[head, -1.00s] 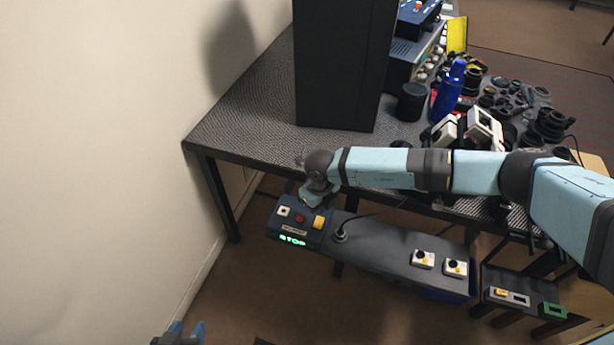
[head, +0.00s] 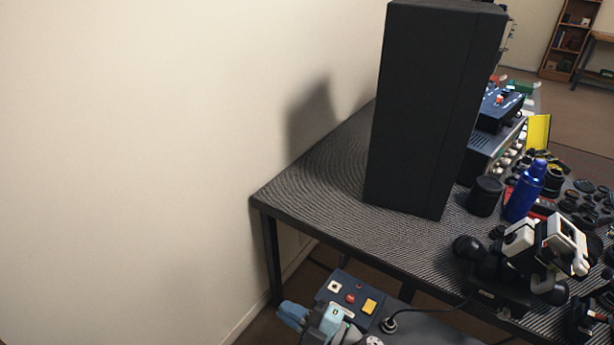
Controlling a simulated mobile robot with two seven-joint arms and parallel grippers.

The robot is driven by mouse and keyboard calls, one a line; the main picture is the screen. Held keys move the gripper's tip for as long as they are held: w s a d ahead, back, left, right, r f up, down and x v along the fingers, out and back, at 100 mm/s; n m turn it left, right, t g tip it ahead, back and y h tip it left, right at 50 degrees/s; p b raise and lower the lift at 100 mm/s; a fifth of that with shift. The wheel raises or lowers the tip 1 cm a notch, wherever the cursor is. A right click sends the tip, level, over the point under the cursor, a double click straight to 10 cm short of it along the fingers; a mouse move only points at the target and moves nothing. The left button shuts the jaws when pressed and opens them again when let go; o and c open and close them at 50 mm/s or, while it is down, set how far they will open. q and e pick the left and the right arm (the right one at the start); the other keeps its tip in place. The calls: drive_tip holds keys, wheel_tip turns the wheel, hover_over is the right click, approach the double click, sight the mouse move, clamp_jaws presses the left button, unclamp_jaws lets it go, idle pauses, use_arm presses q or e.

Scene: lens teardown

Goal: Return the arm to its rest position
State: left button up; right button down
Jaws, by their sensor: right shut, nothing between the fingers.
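My right gripper (head: 330,319) is low in the head view, with light blue fingers at the left end of the control panel. It is shut and empty. The lower edge cuts off most of its arm. Blue gripper parts (head: 293,314) beside it on the left seem to be my left gripper; its jaws cannot be made out. The dark control panel (head: 345,276) carries a white, a red and a yellow button. Its front is partly hidden behind the grippers, and I cannot tell whether they touch it.
A tall black box (head: 425,110) stands on the grey textured table (head: 310,190). To its right are a black cylinder (head: 484,196), a blue bottle (head: 525,192), a white-and-black device (head: 545,245) and several lens parts. A bare wall (head: 130,150) fills the left.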

drive_tip(key=s+d+f+m+t+h, duration=0.1)
drive_tip(key=s+d+f+m+h, duration=0.55)
drive_tip(key=d+m, duration=0.4)
drive_tip(key=s+d+f+m+t+h, duration=0.1)
drive_tip(key=s+d+f+m+h, duration=0.4)
drive_tip(key=d+f+m+h, duration=0.45)
use_arm(q)
wheel_tip(320, 180, up, 12)
drive_tip(key=a+p, duration=0.1)
drive_tip(key=p, duration=1.3)
drive_tip(key=shift+s+a+m+t, duration=0.15)
drive_tip(key=shift+s+m+t, duration=0.15)
drive_tip(key=shift+s, duration=0.05)
use_arm(e)
wheel_tip(320, 180, up, 14)
drive_tip(key=d+y, duration=0.1)
drive_tip(key=d, duration=0.2)
drive_tip(key=shift+s+y, duration=0.25)
drive_tip(key=shift+y, duration=0.15)
use_arm(q)
drive_tip(key=shift+r, duration=0.1)
use_arm(e)
drive_tip(key=shift+r, duration=0.15)
